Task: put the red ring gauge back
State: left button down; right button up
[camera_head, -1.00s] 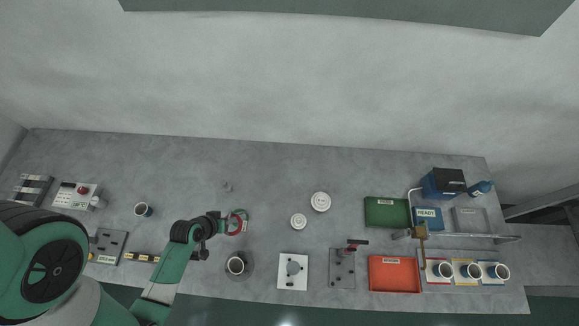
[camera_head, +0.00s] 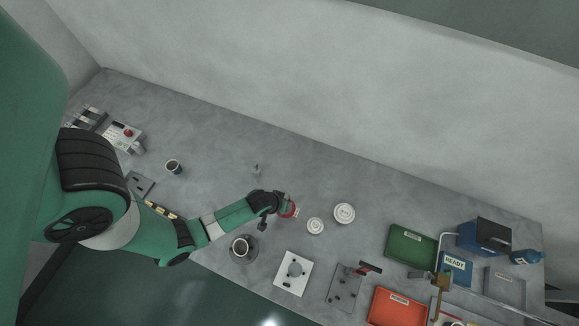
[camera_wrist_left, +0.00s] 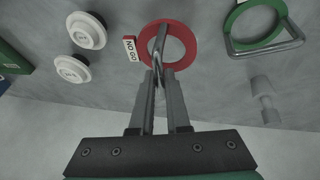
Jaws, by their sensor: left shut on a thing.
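The red ring gauge (camera_wrist_left: 183,36) is a flat red ring with a white "NO GO" tag (camera_wrist_left: 130,49), near the top middle of the left wrist view. A metal bar like a handle runs across it to the fingers. My left gripper (camera_wrist_left: 157,78) is shut on this bar; the exact contact is hard to make out. In the head view the red ring (camera_head: 291,211) shows just right of my left gripper (camera_head: 279,203), beside the white discs. I cannot tell if it touches the table. My right gripper is not in view.
A green ring (camera_wrist_left: 237,23) with a metal handle lies right of the red one in the wrist view. Two white discs (camera_head: 344,212) (camera_head: 315,226) are close on the right.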

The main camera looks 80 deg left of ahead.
pick_arm(q)
jog(key=shift+w+f, duration=0.6)
jog(key=shift+f, duration=0.15)
jog(key=f, duration=0.1)
jog(key=b, duration=0.1)
jog(key=f, duration=0.1)
jog(key=shift+w+f+b, duration=0.25)
jog(key=shift+f+b, duration=0.05)
jog(key=shift+f, duration=0.4)
jog(key=shift+f, duration=0.15)
jog(key=c, duration=0.9)
grip_release()
jog(key=shift+s, duration=0.1)
